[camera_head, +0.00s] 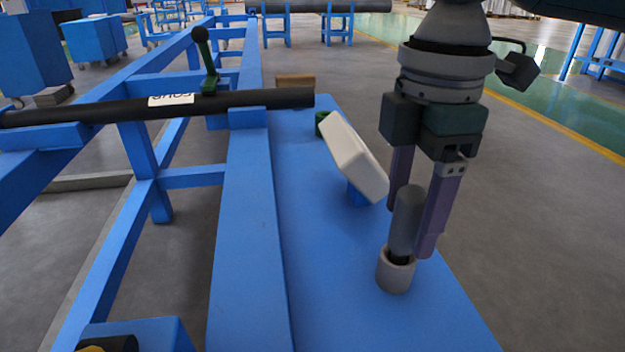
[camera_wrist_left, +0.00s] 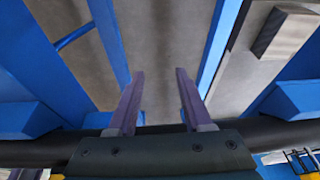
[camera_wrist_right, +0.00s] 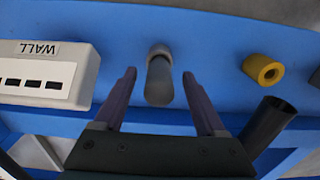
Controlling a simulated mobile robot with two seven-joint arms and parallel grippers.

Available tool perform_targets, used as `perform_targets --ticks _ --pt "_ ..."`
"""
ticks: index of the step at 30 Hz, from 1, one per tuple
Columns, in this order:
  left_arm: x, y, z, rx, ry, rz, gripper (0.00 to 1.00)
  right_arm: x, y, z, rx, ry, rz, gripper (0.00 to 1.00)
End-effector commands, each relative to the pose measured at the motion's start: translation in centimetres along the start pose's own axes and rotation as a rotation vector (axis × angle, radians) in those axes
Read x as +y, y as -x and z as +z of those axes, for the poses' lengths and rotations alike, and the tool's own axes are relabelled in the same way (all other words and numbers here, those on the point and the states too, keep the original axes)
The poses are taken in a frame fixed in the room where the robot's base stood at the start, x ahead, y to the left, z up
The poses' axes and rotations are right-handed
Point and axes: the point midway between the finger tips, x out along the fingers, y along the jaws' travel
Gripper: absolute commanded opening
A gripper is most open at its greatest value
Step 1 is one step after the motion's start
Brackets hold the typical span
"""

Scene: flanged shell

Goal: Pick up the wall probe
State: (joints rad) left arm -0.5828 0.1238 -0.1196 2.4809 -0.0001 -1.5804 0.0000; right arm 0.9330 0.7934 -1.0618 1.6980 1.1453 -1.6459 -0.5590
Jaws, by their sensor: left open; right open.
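The wall probe (camera_head: 406,220) is a dark grey cylinder standing upright in a light grey round holder (camera_head: 395,273) on the blue bench. My right gripper (camera_head: 410,230) is open and points down, with its purple fingers on either side of the probe. In the right wrist view the probe (camera_wrist_right: 159,82) lies between the fingers, with a gap visible on both sides. A white box (camera_head: 355,160) stands tilted on the bench beside the probe; its "WALL" label shows in the right wrist view (camera_wrist_right: 38,48). My left gripper (camera_wrist_left: 160,73) is open and empty; it is not visible in the head view.
In the right wrist view, a yellow ring (camera_wrist_right: 263,70) and a dark tube (camera_wrist_right: 267,122) are right of the probe.

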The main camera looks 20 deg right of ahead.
Motion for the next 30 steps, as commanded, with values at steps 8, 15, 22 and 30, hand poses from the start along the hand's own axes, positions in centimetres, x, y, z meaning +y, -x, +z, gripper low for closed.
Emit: perform_targets --ticks 8,15,22,30 --pt "0.04 -0.83 0.23 0.001 0.001 0.0 0.5 0.02 -1.55 -0.07 0.001 0.002 0.002 0.73" --pt "0.13 -0.82 0.15 0.003 0.004 0.003 0.5 0.01 -1.53 -0.07 0.001 0.002 0.002 0.52" --pt "0.22 -0.82 0.12 0.003 0.007 0.006 0.5 0.01 -1.53 -0.08 0.001 0.002 0.001 0.26" --pt "0.22 -0.83 0.11 0.004 0.007 0.005 0.5 0.01 -1.52 -0.07 0.001 0.002 0.001 0.0"
